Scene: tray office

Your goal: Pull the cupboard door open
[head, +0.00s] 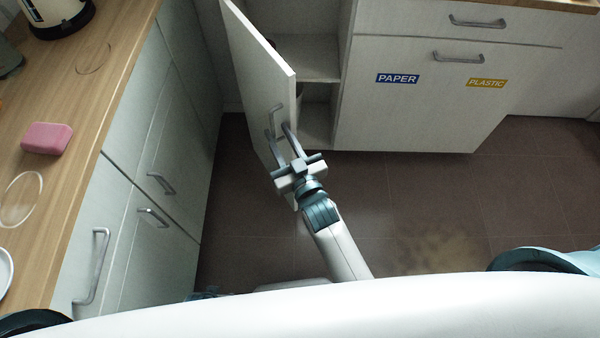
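The cupboard door (258,75) is white and stands swung out from the cupboard (310,62), with shelves showing inside. Its grey bar handle (274,117) is near the free edge of the door. My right gripper (277,129) reaches up from below to the handle. Its two grey fingers are spread with a gap between them, and their tips are right at the handle. I cannot tell whether they touch it. My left gripper is not in view.
A counter (95,65) with a pink sponge (47,138) runs along the left, above closed cupboards with handles. A closed front with PAPER (397,79) and PLASTIC (486,83) labels stands right of the open cupboard.

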